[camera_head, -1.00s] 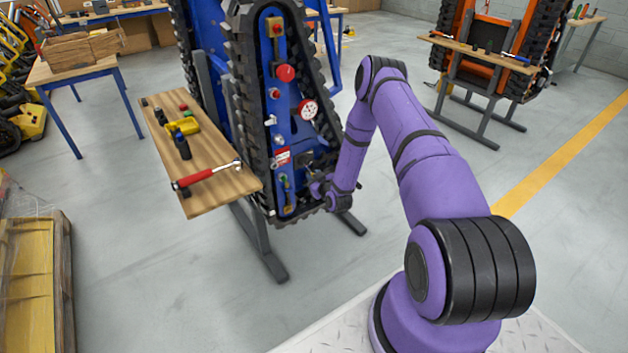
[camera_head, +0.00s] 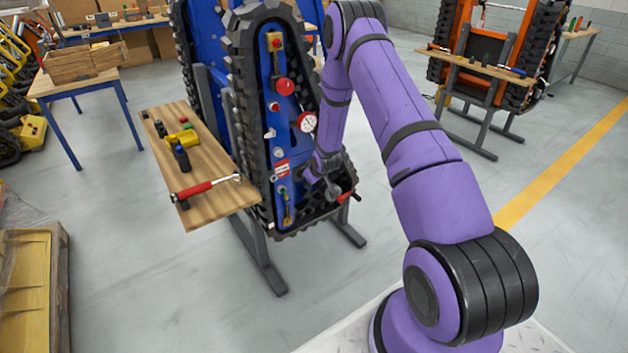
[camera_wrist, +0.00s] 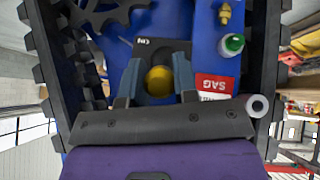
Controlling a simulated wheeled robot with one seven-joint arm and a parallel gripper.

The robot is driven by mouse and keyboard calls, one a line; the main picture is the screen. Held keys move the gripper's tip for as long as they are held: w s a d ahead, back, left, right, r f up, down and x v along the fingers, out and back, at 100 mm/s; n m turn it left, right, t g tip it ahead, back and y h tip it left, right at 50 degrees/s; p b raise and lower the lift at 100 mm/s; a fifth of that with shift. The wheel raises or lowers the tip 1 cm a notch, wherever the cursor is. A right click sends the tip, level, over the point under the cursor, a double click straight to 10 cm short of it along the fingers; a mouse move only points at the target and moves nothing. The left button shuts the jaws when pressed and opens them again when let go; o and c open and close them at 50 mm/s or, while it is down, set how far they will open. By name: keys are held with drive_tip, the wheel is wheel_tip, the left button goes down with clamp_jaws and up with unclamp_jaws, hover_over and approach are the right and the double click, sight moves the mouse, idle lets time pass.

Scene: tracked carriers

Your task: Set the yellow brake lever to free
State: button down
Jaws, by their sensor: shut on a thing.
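The blue tracked carrier (camera_head: 268,125) stands upright on a dark stand in the head view, with black track around its panel. My gripper (camera_head: 328,188) is at the lower right of that panel, partly hidden by my own wrist. In the wrist view, my gripper (camera_wrist: 158,82) has its two grey fingers closed on either side of a round yellow knob (camera_wrist: 158,79), the end of the yellow brake lever. The lever's shaft is hidden behind the knob and fingers. A small dark plate with light lettering (camera_wrist: 152,43) lies just beyond it; I cannot read its full text.
A red label (camera_wrist: 213,84) and a green-capped fitting (camera_wrist: 233,44) sit right of the fingers. Black track (camera_wrist: 60,60) walls the left side. A red-ended part (camera_head: 347,197) shows beside my gripper. A wooden bench (camera_head: 215,170) with a red-handled wrench (camera_head: 200,188) stands left.

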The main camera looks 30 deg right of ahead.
drive_tip(key=shift+r, duration=0.15)
idle(0.4)
drive_tip(key=c, duration=0.9)
unclamp_jaws()
drive_tip(key=shift+w, duration=0.1)
drive_tip(key=v, duration=1.1)
drive_tip(key=shift+w, duration=0.2)
